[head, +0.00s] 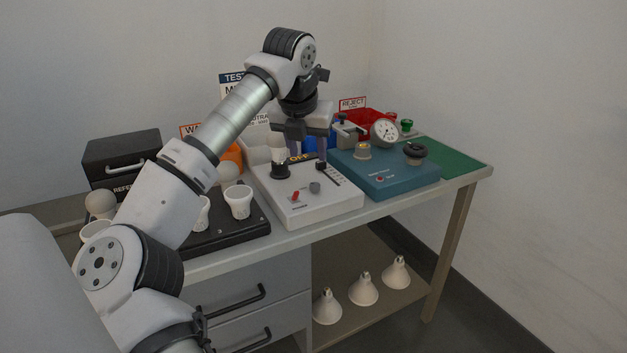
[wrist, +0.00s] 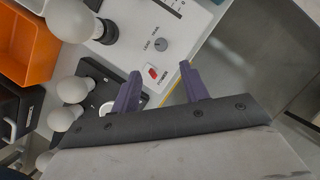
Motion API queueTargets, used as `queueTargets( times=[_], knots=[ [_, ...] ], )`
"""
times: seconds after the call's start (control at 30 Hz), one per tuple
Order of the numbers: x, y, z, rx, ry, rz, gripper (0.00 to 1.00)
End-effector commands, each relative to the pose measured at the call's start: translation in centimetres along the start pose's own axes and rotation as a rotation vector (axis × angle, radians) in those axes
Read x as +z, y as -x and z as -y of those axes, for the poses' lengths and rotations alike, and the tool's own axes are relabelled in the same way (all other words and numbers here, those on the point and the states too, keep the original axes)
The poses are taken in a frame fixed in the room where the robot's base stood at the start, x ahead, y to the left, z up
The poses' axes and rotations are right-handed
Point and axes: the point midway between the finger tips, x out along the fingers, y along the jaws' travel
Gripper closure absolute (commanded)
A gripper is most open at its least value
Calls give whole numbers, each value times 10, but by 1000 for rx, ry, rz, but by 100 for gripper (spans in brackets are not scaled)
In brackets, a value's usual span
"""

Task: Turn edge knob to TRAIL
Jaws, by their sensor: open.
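The edge knob is a small grey round knob (head: 315,187) on the front part of the white control box (head: 338,207). In the wrist view the knob (wrist: 161,44) has small printed lettering beside it; I cannot tell for sure which way it points. My gripper (head: 302,163) hangs over the white box, fingers down. In the wrist view my open gripper (wrist: 160,70) has two purple fingers, apart and empty. The knob shows beyond the fingertips, not between them. A red rocker switch (wrist: 152,73) lies in line with the gap between the fingers.
A bulb stands in the black socket (head: 280,170) on the white box. A teal tester (head: 385,181) with a dial stands to the right, and a black tray (head: 222,238) with white cups to the left. An orange bin (wrist: 28,42) and several bulbs are close by.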

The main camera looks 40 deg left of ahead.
Motion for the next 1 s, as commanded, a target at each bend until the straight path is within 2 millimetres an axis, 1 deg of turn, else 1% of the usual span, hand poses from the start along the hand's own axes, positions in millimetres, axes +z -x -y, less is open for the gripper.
queueTargets(
  times=[0.03,0.1,0.3,0.4,0.5,0.67,0.93,1.0],
  knots=[
    [-1,-13,1,-5,-1,-4,55],
    [-1,-29,1,-5,-1,-2,55],
    [0,-69,2,-6,-1,-2,55],
    [0,-85,2,-7,-2,0,55],
    [0,-96,2,-6,-2,0,55],
    [0,-104,2,-5,-2,2,55],
    [0,-106,2,-5,-2,2,55],
    [0,-105,2,-5,-2,2,64]
  ],
)
